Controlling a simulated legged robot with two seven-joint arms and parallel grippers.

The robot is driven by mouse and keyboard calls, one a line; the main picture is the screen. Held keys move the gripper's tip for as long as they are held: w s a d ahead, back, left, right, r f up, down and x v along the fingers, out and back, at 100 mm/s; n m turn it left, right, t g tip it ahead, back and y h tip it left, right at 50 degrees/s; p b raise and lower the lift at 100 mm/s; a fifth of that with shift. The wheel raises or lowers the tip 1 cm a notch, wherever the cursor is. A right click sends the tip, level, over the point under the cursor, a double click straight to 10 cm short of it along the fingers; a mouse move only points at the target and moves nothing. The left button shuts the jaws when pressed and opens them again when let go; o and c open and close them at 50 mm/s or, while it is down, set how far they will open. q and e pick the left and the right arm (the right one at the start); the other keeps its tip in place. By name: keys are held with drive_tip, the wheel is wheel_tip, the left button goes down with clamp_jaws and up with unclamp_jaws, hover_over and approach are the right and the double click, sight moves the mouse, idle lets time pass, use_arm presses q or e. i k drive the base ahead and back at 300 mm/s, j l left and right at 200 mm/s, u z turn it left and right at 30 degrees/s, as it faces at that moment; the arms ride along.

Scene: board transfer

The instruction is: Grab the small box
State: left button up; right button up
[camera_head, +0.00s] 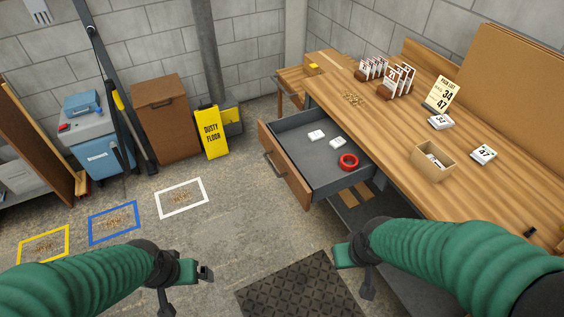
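A small open-topped tan box (420,160) stands on the wooden workbench (385,135) at the right, with some white items inside. My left gripper (193,275) is over the floor at the bottom, well left of the bench. My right gripper (352,265) is below and left of the tan box, near the open drawer's front side, and apart from the box. Neither gripper touches the box. How far their fingers are open is too unclear to tell.
An open drawer (292,150) juts from the bench, holding small white items and a red tape roll (348,161). White number cards (484,154) and a pick-list sign (441,95) stand on the bench. A yellow floor sign (212,132) stands behind. A dark mat (300,290) lies below.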

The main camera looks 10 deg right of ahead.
sight(418, 157)
drive_tip(key=z, duration=1.4)
